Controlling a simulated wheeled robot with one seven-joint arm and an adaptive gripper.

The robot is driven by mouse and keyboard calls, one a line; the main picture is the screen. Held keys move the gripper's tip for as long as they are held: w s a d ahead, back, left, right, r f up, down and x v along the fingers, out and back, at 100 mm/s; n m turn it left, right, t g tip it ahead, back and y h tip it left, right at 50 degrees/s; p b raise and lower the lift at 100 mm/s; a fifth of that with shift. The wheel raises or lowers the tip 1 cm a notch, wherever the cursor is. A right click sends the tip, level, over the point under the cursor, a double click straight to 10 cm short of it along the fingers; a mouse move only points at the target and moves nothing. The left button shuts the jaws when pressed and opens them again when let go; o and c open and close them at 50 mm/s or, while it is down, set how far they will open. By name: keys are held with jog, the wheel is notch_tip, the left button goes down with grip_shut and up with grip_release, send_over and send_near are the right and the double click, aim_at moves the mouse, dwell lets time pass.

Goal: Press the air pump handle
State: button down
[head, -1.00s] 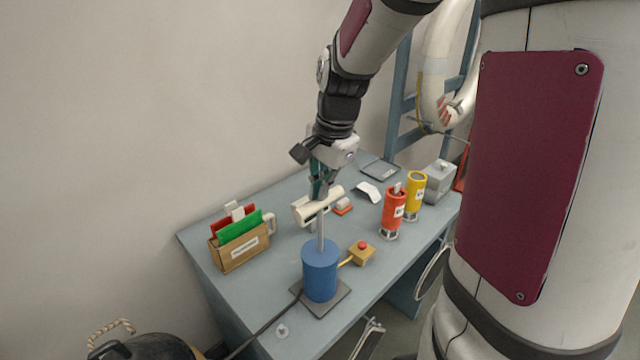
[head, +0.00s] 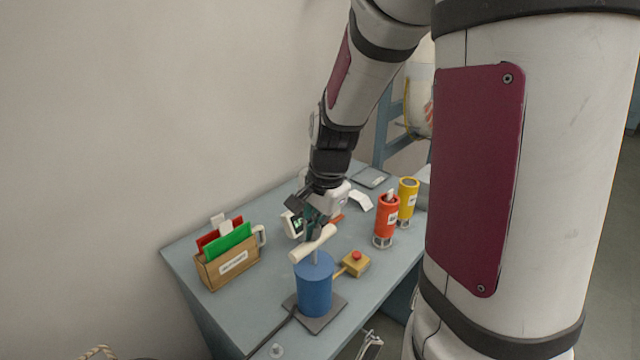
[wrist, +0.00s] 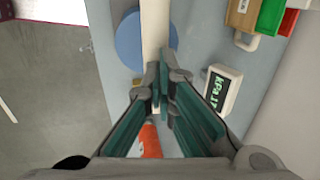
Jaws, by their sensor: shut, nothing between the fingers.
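The air pump is a blue cylinder (head: 315,287) on a dark base plate, standing upright on the table. Its cream crossbar handle (head: 303,251) sits low, with only a short piece of grey rod showing between it and the cylinder top. My gripper (head: 314,236) is shut, with its fingertips at the handle from above; nothing is between the fingers. In the wrist view the shut fingertips (wrist: 159,82) lie over the pale handle (wrist: 154,28), with the blue cylinder (wrist: 129,44) below it. Exact contact is hidden by the fingers.
A yellow box with a red button (head: 355,262) sits right of the pump. Red (head: 386,218) and yellow (head: 407,200) cylinders stand farther right. A cardboard holder with folders (head: 228,262) is at left. A gauge with a lit display (wrist: 220,90) stands close behind the pump.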

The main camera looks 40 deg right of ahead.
notch_tip(320, 180, up, 13)
jog(key=s+p, duration=0.1)
jog(key=s, duration=0.1)
jog(key=shift+s+d, duration=0.25)
jog(key=shift+s, duration=0.1)
jog(key=shift+r, duration=0.15)
dwell(1.3)
